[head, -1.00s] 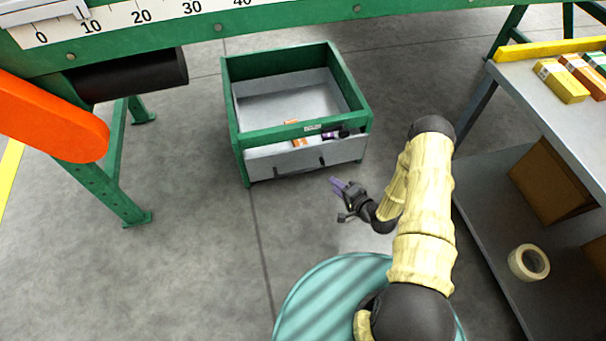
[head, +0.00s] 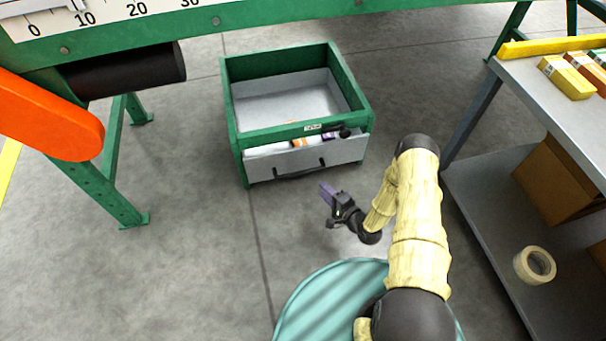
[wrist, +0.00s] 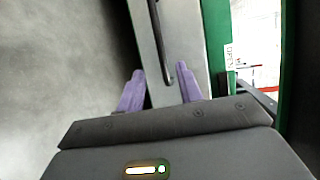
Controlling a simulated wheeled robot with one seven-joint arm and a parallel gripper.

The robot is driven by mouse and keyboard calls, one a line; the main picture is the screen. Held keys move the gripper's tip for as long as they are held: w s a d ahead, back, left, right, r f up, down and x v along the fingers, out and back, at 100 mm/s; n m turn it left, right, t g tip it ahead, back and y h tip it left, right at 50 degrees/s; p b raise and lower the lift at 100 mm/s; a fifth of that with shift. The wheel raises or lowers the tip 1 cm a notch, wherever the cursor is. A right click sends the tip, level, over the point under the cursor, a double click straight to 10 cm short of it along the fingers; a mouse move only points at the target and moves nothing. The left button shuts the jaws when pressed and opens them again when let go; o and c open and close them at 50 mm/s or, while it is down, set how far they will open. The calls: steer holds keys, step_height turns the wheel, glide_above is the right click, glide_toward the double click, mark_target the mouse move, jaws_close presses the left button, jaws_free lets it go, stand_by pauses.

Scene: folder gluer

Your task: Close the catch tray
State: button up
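The catch tray (head: 345,152) is a light grey drawer in a green frame (head: 270,133) on the floor. It is partly out, its front panel standing a little forward of the frame's front rail. Small orange, purple and dark items show in the gap. A dark bar handle (head: 300,172) is on the front panel; it also shows in the wrist view (wrist: 160,40). My gripper (head: 327,192) is in front of the tray, to the lower right of the handle. In the wrist view its purple fingers (wrist: 160,86) are apart and empty, with the handle ahead of them.
A green machine leg (head: 105,180) and an orange guard (head: 50,120) stand at the left. A grey shelf table (head: 520,80) with small boxes and a tape roll (head: 535,264) is at the right.

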mark_target(303, 171)
steer(key=b+x, duration=0.5)
steer(key=x, duration=0.8)
steer(key=shift+b, duration=0.35)
jaws_close()
